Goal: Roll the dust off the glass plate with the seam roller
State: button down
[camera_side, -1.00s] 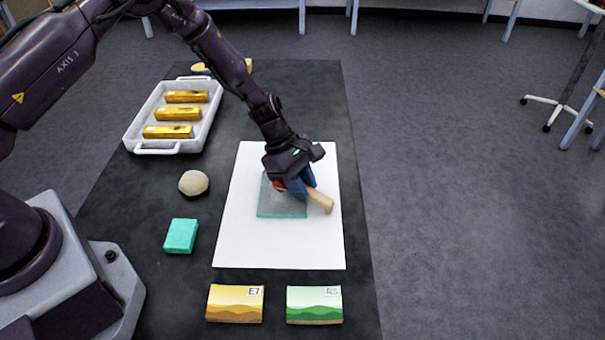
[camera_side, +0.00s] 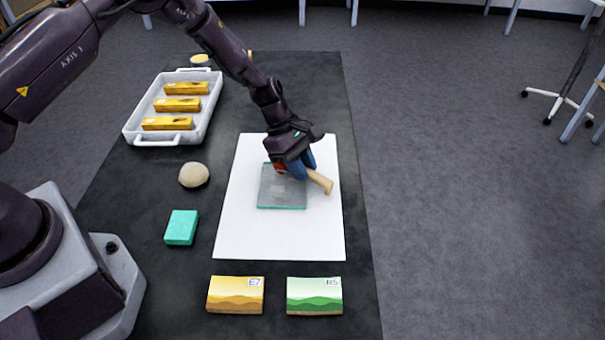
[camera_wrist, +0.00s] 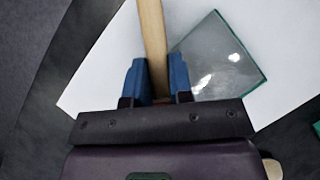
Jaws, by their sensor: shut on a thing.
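The glass plate (camera_side: 281,190) lies flat on a white sheet, with a greyish haze on its surface; part of it also shows in the wrist view (camera_wrist: 221,56). My gripper (camera_side: 304,166) is shut on the wooden handle of the seam roller (camera_side: 321,182), above the plate's upper right edge. In the wrist view, the handle (camera_wrist: 152,40) runs between the two blue fingers. A red part (camera_side: 280,167) shows beside the fingers in the side view. The roller's working end is mostly hidden by my gripper, and I cannot tell whether it touches the glass.
The white sheet (camera_side: 243,238) lies on a dark table (camera_side: 359,255). A white tray (camera_side: 137,123) holds yellow bars. A round beige object (camera_side: 194,175), a teal block (camera_side: 181,227), a yellow card (camera_side: 235,295) and a green card (camera_side: 314,296) lie around the sheet.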

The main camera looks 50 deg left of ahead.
jog(key=shift+w+a, duration=0.55)
jog(key=shift+a, duration=0.1)
notch_tip(320, 180, up, 8)
jog(key=shift+r, duration=0.2)
jog(key=shift+s+d, duration=0.1)
